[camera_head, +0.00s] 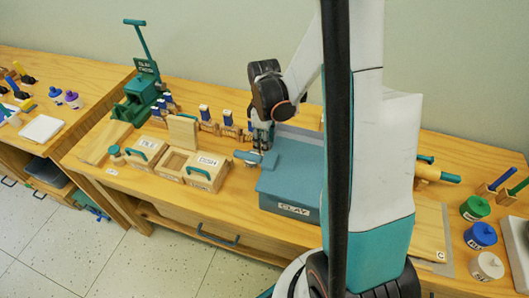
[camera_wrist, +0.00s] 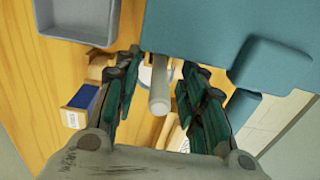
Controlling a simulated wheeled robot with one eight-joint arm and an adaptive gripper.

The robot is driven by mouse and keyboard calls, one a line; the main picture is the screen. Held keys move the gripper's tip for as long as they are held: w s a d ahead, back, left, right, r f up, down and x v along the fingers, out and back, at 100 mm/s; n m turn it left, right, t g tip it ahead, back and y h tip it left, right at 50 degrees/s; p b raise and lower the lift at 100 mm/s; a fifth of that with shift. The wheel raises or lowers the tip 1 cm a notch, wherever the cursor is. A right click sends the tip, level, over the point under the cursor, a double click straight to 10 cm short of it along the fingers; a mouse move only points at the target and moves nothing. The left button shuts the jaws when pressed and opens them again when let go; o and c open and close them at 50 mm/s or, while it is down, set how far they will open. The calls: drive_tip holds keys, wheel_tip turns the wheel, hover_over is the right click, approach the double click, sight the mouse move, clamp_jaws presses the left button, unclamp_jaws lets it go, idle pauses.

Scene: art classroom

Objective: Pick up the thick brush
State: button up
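My gripper (camera_head: 262,143) hangs over the back left part of the blue clay box in the head view. In the wrist view, the two teal fingers of my gripper (camera_wrist: 160,75) are spread apart. A pale grey cylinder (camera_wrist: 159,99) shows between them, with visible gaps to both fingers. I cannot tell whether it is the thick brush. In the head view, wooden holders with blue-topped pieces (camera_head: 228,117) stand left of my gripper. The area right behind my gripper is hidden by my arm.
The clay box (camera_head: 289,192) stands below my gripper. Wooden boxes (camera_head: 206,172) stand to its left, with a green press (camera_head: 139,95) behind. Green, blue and white lidded jars (camera_head: 481,235) stand at the far right. A grey tray (camera_wrist: 80,36) shows in the wrist view.

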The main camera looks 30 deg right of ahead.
wheel_tip(320, 180, down, 4)
drive_tip(key=shift+w+r+b, duration=0.1)
drive_tip(key=shift+r+b, duration=0.15)
drive_tip(key=shift+b, duration=0.35)
drive_tip(key=shift+r, duration=0.1)
clamp_jaws()
wheel_tip(320, 180, up, 20)
drive_tip(key=p, duration=0.6)
drive_tip(key=shift+p, duration=0.35)
